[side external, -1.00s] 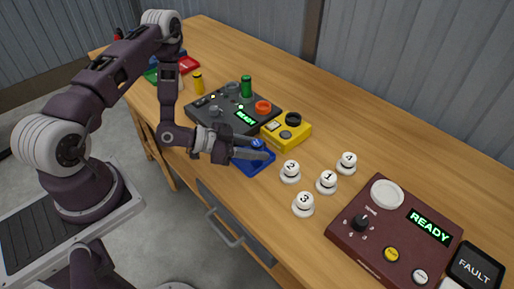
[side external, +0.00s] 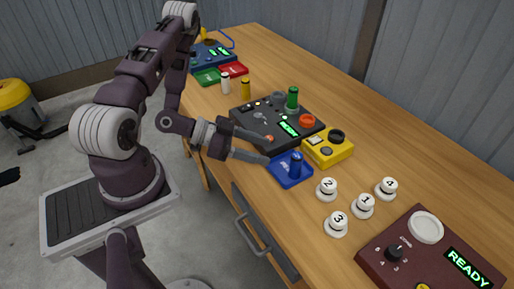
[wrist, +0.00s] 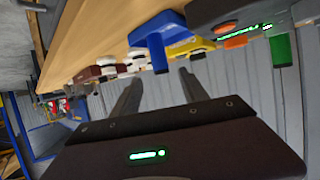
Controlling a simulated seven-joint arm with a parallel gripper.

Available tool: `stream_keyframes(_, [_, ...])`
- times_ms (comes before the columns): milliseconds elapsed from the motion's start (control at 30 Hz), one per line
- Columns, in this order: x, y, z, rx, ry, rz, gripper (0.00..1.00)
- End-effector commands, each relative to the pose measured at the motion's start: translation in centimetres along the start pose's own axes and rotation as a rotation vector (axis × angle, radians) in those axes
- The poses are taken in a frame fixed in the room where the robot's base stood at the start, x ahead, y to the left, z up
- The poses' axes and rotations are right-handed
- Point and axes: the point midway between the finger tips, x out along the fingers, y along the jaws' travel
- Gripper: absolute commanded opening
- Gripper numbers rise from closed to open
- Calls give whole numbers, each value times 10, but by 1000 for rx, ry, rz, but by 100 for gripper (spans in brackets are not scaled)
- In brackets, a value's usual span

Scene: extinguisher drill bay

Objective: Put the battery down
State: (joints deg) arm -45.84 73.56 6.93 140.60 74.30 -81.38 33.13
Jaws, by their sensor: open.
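A blue battery (side external: 296,163) stands upright on a blue tray (side external: 286,177) at the bench's front edge. In the wrist view the battery (wrist: 158,55) shows against the tray (wrist: 155,27), beyond my fingertips. My gripper (side external: 267,149) is open and empty, just left of the battery and apart from it. Its two fingers (wrist: 157,82) also show in the wrist view with nothing between them. A green battery (side external: 292,97) stands in the dark console (side external: 250,125). A yellow battery (side external: 245,89) and a white one (side external: 225,84) stand behind the console.
A yellow box (side external: 340,153) sits right of the blue tray. Several numbered white knobs (side external: 363,206) stand in front of a maroon panel (side external: 420,262). Green (side external: 208,77) and red (side external: 234,69) trays lie at the far end. The bench's right back side is clear.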

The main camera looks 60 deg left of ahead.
Motion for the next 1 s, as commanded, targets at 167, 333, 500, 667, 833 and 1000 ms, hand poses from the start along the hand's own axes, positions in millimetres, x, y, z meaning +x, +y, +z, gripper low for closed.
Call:
stream_keyframes(167, [-8, -6, 0, 49, -66, 6, 52])
stream_keyframes(333, [-9, -53, -12, 230, -412, -77, 52])
stream_keyframes(500, [-47, -86, -88, 236, -681, -352, 52])
stream_keyframes(667, [-106, -32, -169, 7, -716, -567, 52])
stream_keyframes(833, [-158, 74, -198, -276, -669, -535, 52])
stream_keyframes(1000, [-183, 130, -197, -393, -662, -450, 52])
